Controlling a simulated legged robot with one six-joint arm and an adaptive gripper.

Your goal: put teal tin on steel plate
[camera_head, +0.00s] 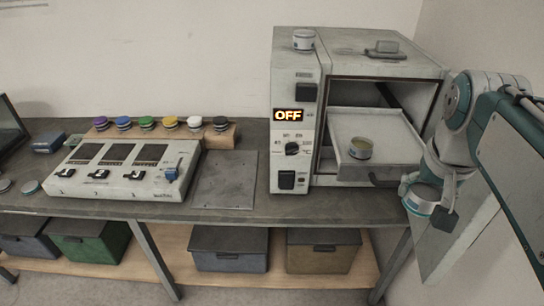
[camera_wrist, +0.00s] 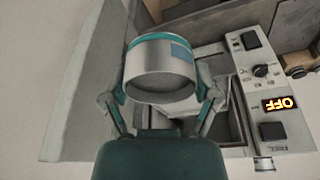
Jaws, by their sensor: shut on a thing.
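My gripper (camera_head: 428,194) is at the far right in the head view, out past the table's front edge. It is shut on the teal tin (camera_head: 421,200), a small round metal tin with a teal band. In the wrist view the teal tin (camera_wrist: 160,73) sits between the two fingers, held off any surface. The steel plate (camera_head: 226,178) is a flat grey sheet on the table, left of the oven, with nothing on it. My gripper and the tin are well to the right of the plate, with the oven between.
Another tin (camera_head: 304,40) stands on top. A control panel (camera_head: 122,168) and a row of several coloured-lid tins (camera_head: 160,124) lie left of the plate. Bins stand on the shelf below.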

